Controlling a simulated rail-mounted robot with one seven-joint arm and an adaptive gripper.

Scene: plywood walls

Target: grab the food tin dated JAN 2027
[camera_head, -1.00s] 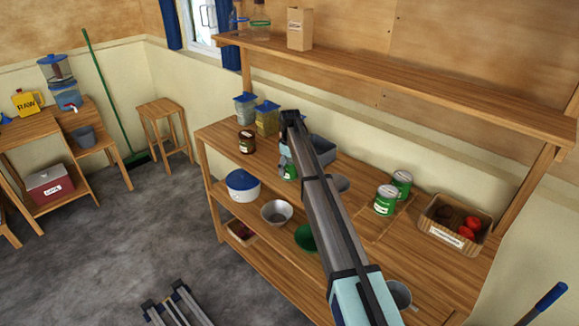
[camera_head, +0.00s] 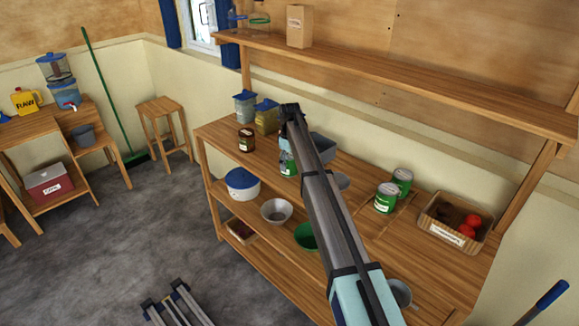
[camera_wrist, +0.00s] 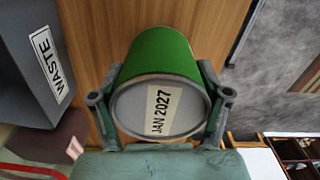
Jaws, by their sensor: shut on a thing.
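A green tin (camera_wrist: 160,50) with a grey lid and a label reading "JAN 2027" fills the middle of the wrist view. My gripper (camera_wrist: 160,107) is shut on it, with one finger on each side of the tin. In the head view the held tin (camera_head: 288,169) shows only partly, beside my arm over the workbench. Two other green tins, one in front (camera_head: 386,199) and one behind (camera_head: 402,181), stand on the bench to the right. Their dates cannot be read.
A grey bin marked "WASTE" (camera_wrist: 30,60) is close to the held tin. On the bench are a brown jar (camera_head: 246,140), blue-lidded containers (camera_head: 266,117) and a basket (camera_head: 436,230) with red items. A long shelf (camera_head: 400,80) runs above.

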